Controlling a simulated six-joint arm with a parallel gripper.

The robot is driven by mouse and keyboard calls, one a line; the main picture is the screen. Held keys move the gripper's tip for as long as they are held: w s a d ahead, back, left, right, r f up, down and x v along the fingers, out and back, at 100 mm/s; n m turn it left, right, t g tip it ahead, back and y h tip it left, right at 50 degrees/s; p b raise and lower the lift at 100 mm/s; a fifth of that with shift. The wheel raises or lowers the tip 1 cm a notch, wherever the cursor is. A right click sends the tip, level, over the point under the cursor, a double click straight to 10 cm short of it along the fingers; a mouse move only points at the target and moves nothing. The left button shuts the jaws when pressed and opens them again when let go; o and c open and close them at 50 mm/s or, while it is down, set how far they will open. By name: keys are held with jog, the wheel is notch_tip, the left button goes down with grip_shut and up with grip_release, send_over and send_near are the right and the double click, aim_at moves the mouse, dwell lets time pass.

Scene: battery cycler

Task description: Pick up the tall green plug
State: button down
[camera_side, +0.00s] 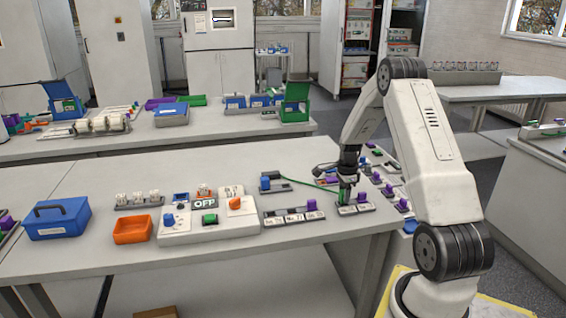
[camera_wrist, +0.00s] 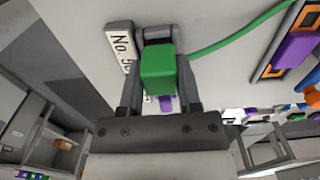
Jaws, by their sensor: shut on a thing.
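The tall green plug (camera_wrist: 158,66) stands between the two fingers of my gripper (camera_wrist: 158,88) in the wrist view, and the gripper is shut on it. In the side view my gripper (camera_side: 346,187) points down over a dark holder strip (camera_side: 350,211) with pale labels near the right end of the table. There the plug is mostly hidden by the fingers. In the wrist view a label plate (camera_wrist: 122,46) marked "No." lies beside the plug. I cannot tell whether the plug is still seated in the holder.
A green cable (camera_side: 300,182) runs close by on the left. Purple plugs (camera_side: 362,197) stand in holders around the gripper. A white cycler box (camera_side: 206,220) marked OFF, an orange bin (camera_side: 132,229) and a blue toolbox (camera_side: 57,219) stand further left. The table's front is clear.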

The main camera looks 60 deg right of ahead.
jog(key=shift+r, duration=0.4)
jog(key=s+a+r, duration=0.9)
jog(key=s+r, duration=0.1)
jog(key=r, duration=0.1)
jog(key=shift+s+a+r, duration=0.15)
jog(key=shift+a+r, duration=0.1)
jog(key=shift+a, duration=0.05)
jog(key=shift+d, duration=0.1)
dwell(0.5)
